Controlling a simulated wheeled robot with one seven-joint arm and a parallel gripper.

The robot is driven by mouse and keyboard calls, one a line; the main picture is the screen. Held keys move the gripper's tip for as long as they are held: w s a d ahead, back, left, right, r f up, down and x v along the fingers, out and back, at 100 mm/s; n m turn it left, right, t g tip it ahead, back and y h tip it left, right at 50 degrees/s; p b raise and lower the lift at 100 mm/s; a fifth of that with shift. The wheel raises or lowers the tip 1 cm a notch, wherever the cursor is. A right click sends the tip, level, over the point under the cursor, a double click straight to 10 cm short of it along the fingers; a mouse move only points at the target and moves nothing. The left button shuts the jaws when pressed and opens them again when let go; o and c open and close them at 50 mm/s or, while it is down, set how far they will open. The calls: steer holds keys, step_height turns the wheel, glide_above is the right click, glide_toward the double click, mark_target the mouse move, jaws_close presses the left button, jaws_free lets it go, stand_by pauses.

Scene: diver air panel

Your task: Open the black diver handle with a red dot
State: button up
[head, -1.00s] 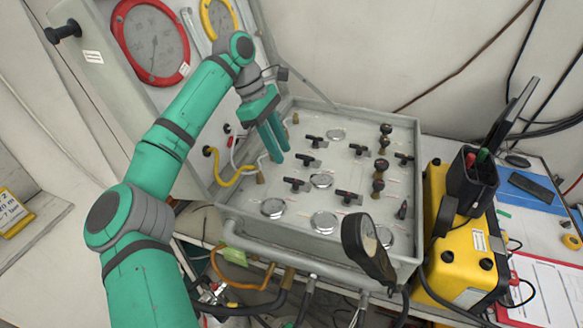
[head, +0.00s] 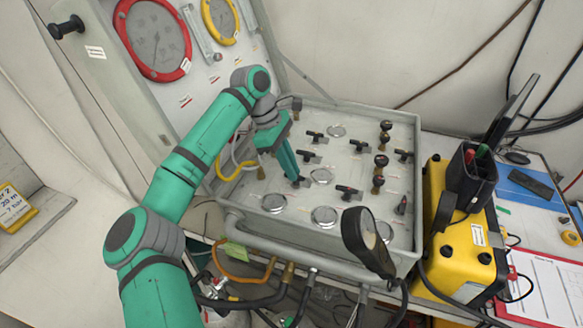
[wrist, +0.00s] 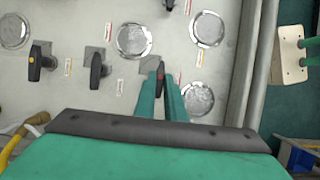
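The black handle with a small red mark (wrist: 161,73) stands between my fingertips in the wrist view. It points the same way as the neighbouring black handles. My gripper (wrist: 163,88) has one finger on each side of it, with a narrow gap visible between the fingers; I cannot tell whether either finger touches it. In the head view my gripper (head: 297,178) reaches down to the panel's left-middle part, and its fingers hide most of this handle. A handle with a yellow dot (wrist: 35,61) and a plain-looking black handle (wrist: 97,66) stand to the left in the wrist view.
The grey panel box (head: 330,245) carries several round gauges, including one (head: 324,217) near the front. Upright black knobs (head: 381,160) stand on the right. A tilted black gauge (head: 366,240) rises at the front edge. A yellow case (head: 460,240) stands right of the panel.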

jaws_close()
steer(key=n, duration=0.1)
steer(key=n+t, duration=0.1)
steer(key=n, duration=0.1)
steer(key=shift+s+a+n, duration=0.2)
steer(key=shift+s+n, duration=0.05)
steer(key=shift+n, duration=0.15)
steer(key=n, duration=0.1)
steer(key=n+t, duration=0.1)
steer(key=n, duration=0.1)
steer(key=n+t, duration=0.1)
steer(key=shift+s+d+n, duration=0.1)
steer(key=shift+s+n, duration=0.2)
steer(key=n, duration=0.1)
steer(key=n+t+y, duration=0.1)
steer(key=n, duration=0.2)
steer(key=shift+s+d+t, duration=0.2)
steer(key=shift+s+t, duration=0.05)
steer(key=shift+t, duration=0.05)
steer(key=shift+s+d+n+t+y, duration=0.15)
steer(key=shift+n+y, duration=0.3)
steer(key=shift+n, duration=0.75)
steer(key=shift+d+n+t+y, duration=0.1)
steer(key=shift+n+t+y, duration=0.25)
steer(key=shift+n, duration=0.85)
steer(key=o, duration=0.7)
jaws_free()
steer(key=shift+c, duration=0.2)
steer(key=v, duration=1.1)
